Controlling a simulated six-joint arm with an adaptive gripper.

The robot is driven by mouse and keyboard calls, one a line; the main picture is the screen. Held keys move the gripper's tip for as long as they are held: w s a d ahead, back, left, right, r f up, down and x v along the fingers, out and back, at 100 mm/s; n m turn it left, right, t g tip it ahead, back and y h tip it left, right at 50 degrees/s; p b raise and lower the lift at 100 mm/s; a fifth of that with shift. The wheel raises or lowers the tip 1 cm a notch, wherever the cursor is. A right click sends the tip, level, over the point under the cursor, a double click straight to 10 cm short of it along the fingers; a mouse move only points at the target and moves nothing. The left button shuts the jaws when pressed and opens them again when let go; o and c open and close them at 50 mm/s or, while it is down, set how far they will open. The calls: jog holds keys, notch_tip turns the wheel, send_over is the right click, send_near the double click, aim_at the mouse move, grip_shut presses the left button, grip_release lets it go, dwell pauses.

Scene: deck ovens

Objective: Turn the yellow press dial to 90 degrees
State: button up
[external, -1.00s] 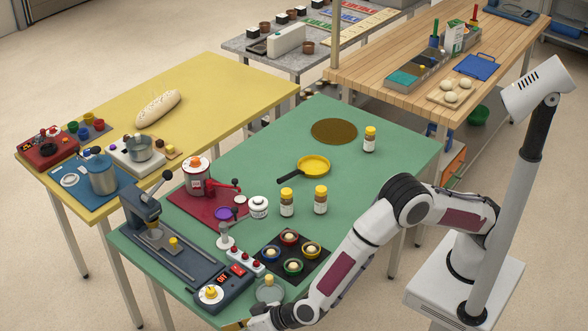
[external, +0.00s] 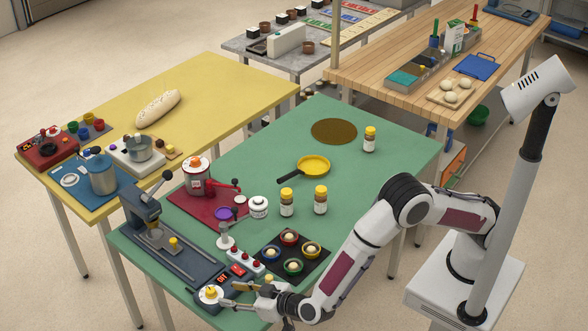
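The press (external: 158,240) is a dark grey machine with a lever at the left front of the green table. Its yellow dial (external: 211,292) sits on a white disc at the near end of the press base. My gripper (external: 232,294) is low over the table's front edge, just right of the dial, and points left at it. Its fingers look spread apart, one toward the back and one beside the dial's white disc. I cannot tell whether a finger touches the disc. No object shows between the fingers.
A red switch (external: 238,270) and a white block with red knobs (external: 246,261) stand close behind the dial. A black tray (external: 292,272) with several small bowls lies to the right. A yellow pan (external: 313,166) and bottles (external: 320,200) stand farther back, where the green table has free room.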

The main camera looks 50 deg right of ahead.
aim_at(212, 290)
jog(key=shift+w, duration=0.1)
jog(key=shift+x, duration=3.8)
jog(key=shift+f, duration=0.1)
jog(key=shift+c, duration=0.4)
jog(key=c, duration=1)
